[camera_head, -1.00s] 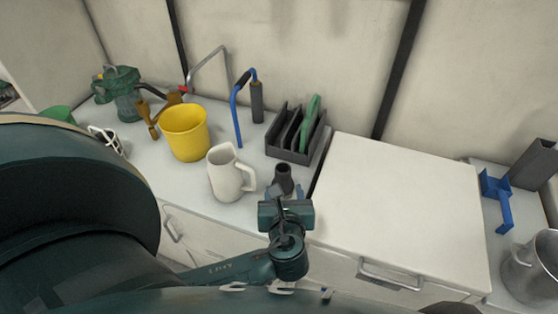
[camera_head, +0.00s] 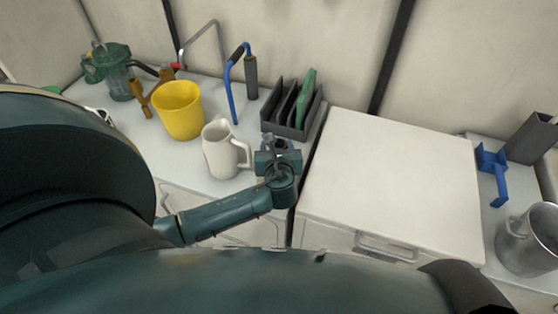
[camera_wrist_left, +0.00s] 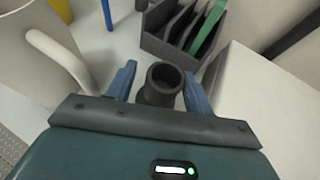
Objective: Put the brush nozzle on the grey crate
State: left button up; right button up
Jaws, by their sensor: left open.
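A dark grey, round-mouthed nozzle (camera_wrist_left: 160,84), which I take for the brush nozzle, stands on the counter; its lower part and any bristles are hidden. My left gripper (camera_wrist_left: 160,90) is open, with one blue finger on each side of the nozzle; I cannot tell whether they touch it. In the head view my left gripper (camera_head: 279,146) covers most of the nozzle, just right of the white jug. I cannot tell which thing is the grey crate; a raised pale flat-topped unit (camera_head: 390,190) stands to the right. My right gripper is not in view.
The white jug (camera_head: 219,150) stands close left of my left gripper. Behind are a dark divided rack (camera_head: 291,121), a yellow bucket (camera_head: 178,112) and a blue bent tube (camera_head: 231,90). The pale unit's top is clear. A metal pot (camera_head: 528,240) and blue bracket (camera_head: 492,175) are far right.

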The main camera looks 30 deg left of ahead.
pick_arm(q)
jog(key=shift+w+a+f, duration=0.2)
jog(key=shift+w+a, duration=0.15)
jog(key=shift+w, duration=0.1)
jog(key=shift+c, duration=0.5)
grip_shut()
